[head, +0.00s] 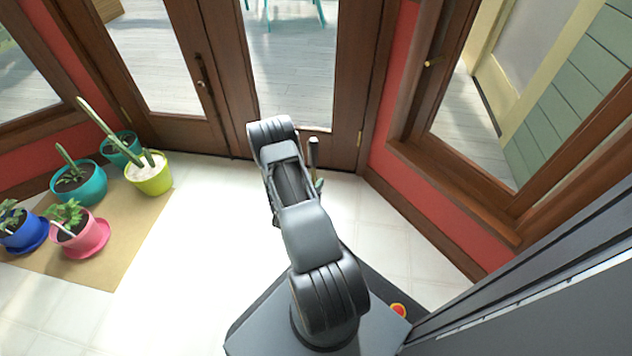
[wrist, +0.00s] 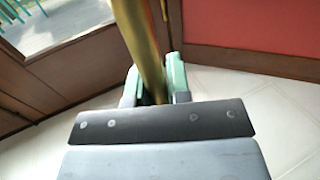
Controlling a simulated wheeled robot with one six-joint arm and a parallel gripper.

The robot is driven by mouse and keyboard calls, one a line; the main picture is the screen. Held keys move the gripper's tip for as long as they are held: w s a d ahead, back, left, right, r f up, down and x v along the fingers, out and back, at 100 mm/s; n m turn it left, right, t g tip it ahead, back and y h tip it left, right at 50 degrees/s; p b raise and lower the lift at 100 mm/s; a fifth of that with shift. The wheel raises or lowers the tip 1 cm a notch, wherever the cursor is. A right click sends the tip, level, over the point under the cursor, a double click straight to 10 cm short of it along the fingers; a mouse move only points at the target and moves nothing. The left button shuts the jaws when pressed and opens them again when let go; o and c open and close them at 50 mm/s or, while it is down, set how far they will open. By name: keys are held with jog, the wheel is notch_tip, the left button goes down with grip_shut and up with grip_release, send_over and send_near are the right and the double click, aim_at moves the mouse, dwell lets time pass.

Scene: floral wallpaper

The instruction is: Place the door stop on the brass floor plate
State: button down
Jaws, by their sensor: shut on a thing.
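The door stop (wrist: 141,40) shows in the wrist view as a tall brass-coloured rod, running up out of the top edge. My gripper (wrist: 154,88) is shut on it, with a green-padded finger on each side. In the head view the upper part of the door stop (head: 313,152) stands up darkly beside the end of my arm, in front of the glazed doors. Only a bit of green of my gripper (head: 319,184) shows there. The door stop's lower end is hidden. I cannot see the brass floor plate in either view.
Brown glazed doors (head: 225,80) stand ahead, and a red wall with a window sill (head: 450,185) is at the right. Several potted plants, including a pink pot (head: 84,240), stand on a tan mat (head: 128,243) at the left. Pale tiled floor (head: 190,260) is clear between.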

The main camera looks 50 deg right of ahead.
dwell(0.3)
jog(key=c, duration=1.1)
grip_release()
